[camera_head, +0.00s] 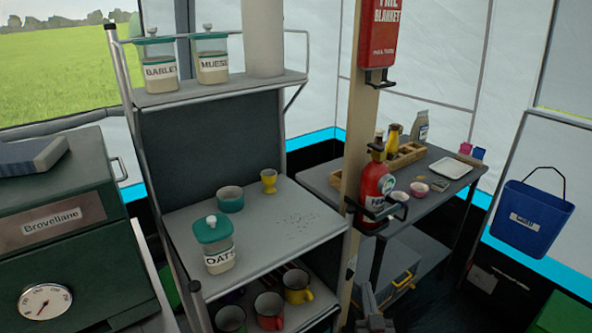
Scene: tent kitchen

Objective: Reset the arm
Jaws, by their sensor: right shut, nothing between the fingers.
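My right gripper (367,298) is low in the picture, just right of the shelf unit's front corner and in front of the wooden post. It is shut and empty, and only its dark upper part shows above the bottom edge. It appears apart from the shelves and the things on them. My left gripper is not in view.
A shelf unit (310,237) holds an OATS jar (217,256), a teal bowl (230,198), a yellow egg cup (269,181) and mugs below. A post (354,140) bears a red extinguisher (376,187). A side table (428,196) stands behind; a green stove (85,262) is left.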

